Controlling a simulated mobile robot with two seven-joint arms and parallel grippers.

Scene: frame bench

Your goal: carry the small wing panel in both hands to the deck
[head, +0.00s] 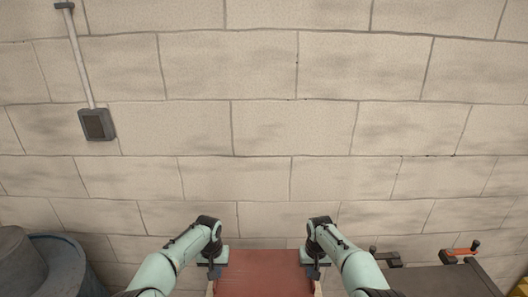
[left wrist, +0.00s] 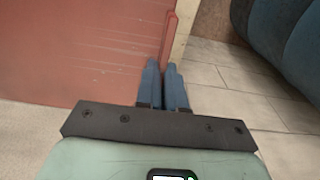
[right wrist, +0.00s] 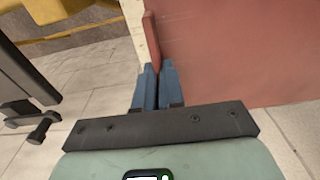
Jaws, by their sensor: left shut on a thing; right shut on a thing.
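The small wing panel (head: 264,275) is a flat reddish board at the bottom middle of the head view, between my two grippers. My left gripper (head: 214,270) is shut on its left edge, and my right gripper (head: 315,270) is shut on its right edge. In the left wrist view the panel (left wrist: 80,50) fills the upper left, with the blue fingers closed at a raised red strip. In the right wrist view the panel (right wrist: 230,50) fills the upper right, with the fingers closed at a similar strip. The panel's near part is cut off in the head view. I cannot make out the deck.
A block wall (head: 264,130) stands ahead, with a dark switch box (head: 96,124) on it. A blue round container (head: 72,265) stands at the left. A dark bench (head: 445,280) with clamps (head: 462,252) is at the right. Something yellow (head: 520,288) shows in the right corner.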

